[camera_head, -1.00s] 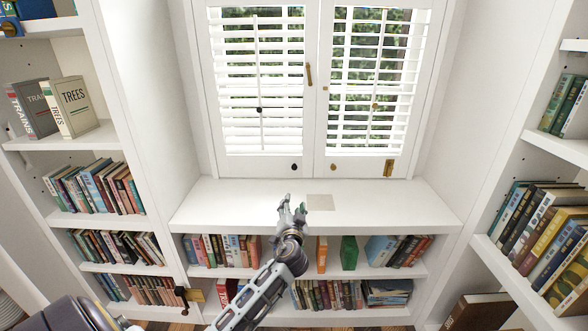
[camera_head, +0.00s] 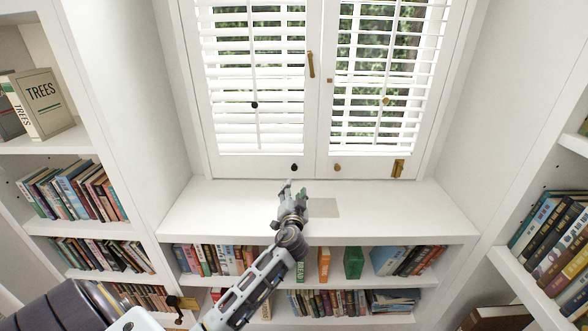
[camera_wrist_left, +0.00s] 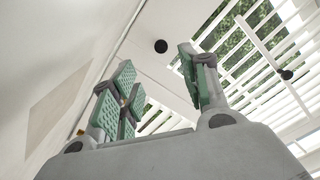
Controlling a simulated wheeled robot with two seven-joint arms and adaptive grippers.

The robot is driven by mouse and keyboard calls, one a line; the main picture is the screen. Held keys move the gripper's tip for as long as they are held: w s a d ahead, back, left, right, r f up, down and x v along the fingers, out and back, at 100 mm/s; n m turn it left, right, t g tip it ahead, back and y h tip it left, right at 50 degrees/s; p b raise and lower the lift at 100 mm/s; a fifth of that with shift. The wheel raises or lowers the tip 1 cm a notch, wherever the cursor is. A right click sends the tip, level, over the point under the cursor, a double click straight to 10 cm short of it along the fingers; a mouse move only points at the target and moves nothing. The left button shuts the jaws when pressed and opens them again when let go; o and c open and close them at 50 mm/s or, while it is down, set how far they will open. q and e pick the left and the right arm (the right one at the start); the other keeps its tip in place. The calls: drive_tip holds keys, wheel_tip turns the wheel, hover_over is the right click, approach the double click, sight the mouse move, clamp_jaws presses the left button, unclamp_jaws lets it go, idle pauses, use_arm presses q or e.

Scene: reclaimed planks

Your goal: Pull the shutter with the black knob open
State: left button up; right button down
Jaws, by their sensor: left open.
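The left shutter (camera_head: 203,120) is a white slatted panel, lying flush beside the right shutter. Its small round black knob (camera_head: 294,168) sits at the lower right of its frame; the knob also shows in the left wrist view (camera_wrist_left: 161,46), beyond the fingertips and between the two sides of the jaw. My left gripper (camera_head: 291,185) is open and empty, just below and in front of the knob, over the window sill. Its green-padded fingers (camera_wrist_left: 157,68) stand apart in the wrist view and do not visibly touch the knob. My right gripper is not in view.
The right shutter (camera_head: 327,120) has a brass knob (camera_head: 337,168) close by and a brass latch (camera_head: 398,168). A brass handle (camera_head: 311,64) stands higher up. Another dark knob (camera_head: 254,105) is on the left slats' rod. The white sill (camera_head: 400,205) is clear; bookshelves flank it.

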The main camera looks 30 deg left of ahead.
sight(294, 169)
use_arm(q)
drive_tip(key=shift+w+a+r, duration=0.1)
drive_tip(key=shift+w, duration=0.1)
idle(0.4)
drive_tip(key=shift+x, duration=1.6)
drive_tip(key=shift+b+x, duration=0.35)
drive_tip(key=shift+x, duration=0.8)
drive_tip(key=shift+b+x, duration=0.4)
drive_tip(key=shift+x, duration=3.3)
drive_tip(key=shift+w+a, duration=0.15)
drive_tip(key=shift+a, duration=0.1)
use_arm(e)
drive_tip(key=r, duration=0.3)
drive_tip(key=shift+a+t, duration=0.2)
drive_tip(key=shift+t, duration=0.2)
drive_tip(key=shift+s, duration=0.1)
use_arm(q)
drive_tip(key=c, duration=0.4)
clamp_jaws()
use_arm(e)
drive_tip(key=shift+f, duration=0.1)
